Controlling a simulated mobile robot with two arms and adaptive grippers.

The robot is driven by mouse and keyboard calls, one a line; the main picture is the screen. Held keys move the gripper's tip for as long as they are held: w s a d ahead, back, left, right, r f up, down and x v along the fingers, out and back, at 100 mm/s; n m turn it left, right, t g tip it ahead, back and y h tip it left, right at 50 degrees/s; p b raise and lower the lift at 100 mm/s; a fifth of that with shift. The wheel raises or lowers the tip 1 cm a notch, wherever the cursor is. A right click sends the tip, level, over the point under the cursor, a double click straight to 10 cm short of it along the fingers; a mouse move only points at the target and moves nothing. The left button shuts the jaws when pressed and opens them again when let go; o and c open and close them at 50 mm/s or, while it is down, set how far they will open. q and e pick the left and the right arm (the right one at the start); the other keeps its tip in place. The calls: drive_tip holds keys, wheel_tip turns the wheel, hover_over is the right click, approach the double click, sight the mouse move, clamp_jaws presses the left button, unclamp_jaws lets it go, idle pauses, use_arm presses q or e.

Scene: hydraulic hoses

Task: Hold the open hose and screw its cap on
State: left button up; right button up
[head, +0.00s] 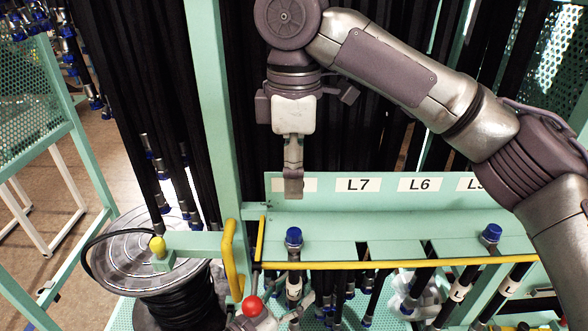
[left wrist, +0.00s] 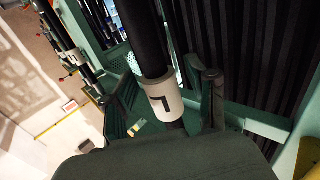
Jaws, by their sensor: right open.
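My right gripper (head: 293,190) is open and points straight down, above and behind a blue cap (head: 293,237) at the left end of the green shelf. It is apart from that cap, and its fingers show edge-on. The cap sits on a metal fitting; I cannot tell whether it is screwed on. A black hose with a white label (head: 294,286) hangs below it, under the shelf. In the left wrist view the labelled hose (left wrist: 162,98) passes between the fingers of my left gripper (left wrist: 172,90). Their contact with it is unclear. No bare hose end is plainly visible.
A second blue cap (head: 490,233) stands further right on the shelf. A yellow strip (head: 400,265) runs along the shelf's front edge, and a yellow handle (head: 232,258) stands at left. Several hoses hang behind. A hose reel (head: 135,250) stands at lower left.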

use_arm(q)
drive_tip(key=v, duration=1.2)
idle(0.3)
